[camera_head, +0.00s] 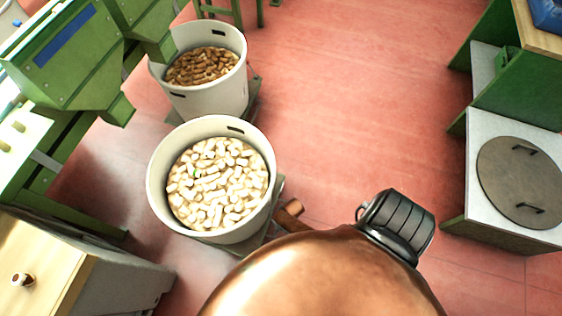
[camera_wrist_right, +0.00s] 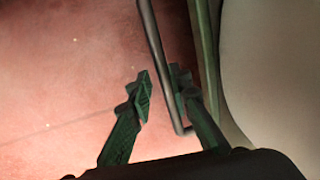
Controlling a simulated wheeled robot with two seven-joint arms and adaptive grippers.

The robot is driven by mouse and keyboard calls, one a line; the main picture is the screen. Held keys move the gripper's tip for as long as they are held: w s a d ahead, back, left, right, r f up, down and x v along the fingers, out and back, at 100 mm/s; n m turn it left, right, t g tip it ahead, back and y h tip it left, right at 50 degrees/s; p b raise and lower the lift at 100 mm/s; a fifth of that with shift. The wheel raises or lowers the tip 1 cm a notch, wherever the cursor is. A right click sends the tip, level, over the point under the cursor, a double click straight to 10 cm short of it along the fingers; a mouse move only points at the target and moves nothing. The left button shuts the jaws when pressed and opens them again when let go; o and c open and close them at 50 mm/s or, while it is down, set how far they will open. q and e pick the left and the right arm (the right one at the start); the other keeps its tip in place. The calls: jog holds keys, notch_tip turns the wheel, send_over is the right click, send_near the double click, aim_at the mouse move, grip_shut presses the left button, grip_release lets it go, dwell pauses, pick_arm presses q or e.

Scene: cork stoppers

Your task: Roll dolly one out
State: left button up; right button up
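A white drum of pale cork stoppers (camera_head: 153,200) stands on a low dolly (camera_head: 276,208), whose right edge shows. Behind it, a second white drum holding brown stoppers (camera_head: 212,98) stands on another dolly (camera_head: 253,98). I cannot tell which is dolly one. In the right wrist view, my right gripper (camera_wrist_right: 163,84) has its two green fingers apart. A thin metal bar (camera_wrist_right: 155,35) passes between them, nearer the right finger, with a gap to the left finger. My copper-coloured arm fills the bottom of the head view and hides the gripper there. My left gripper is out of view.
Green machinery (camera_head: 70,60) stands close on the left, with a wooden-topped cabinet (camera_head: 45,262) at lower left. A green bench and a white unit with a round lid (camera_head: 520,180) stand on the right. The red floor (camera_head: 350,90) between is clear.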

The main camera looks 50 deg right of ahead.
jog(key=o, duration=0.3)
jog(key=shift+s+f, duration=0.1)
jog(key=shift+s, duration=0.1)
jog(key=shift+o, duration=0.2)
jog(key=shift+w, duration=0.15)
notch_tip(320, 180, up, 8)
jog(key=s, duration=0.1)
jog(key=shift+s+d+f, duration=0.25)
jog(key=shift+d, duration=0.05)
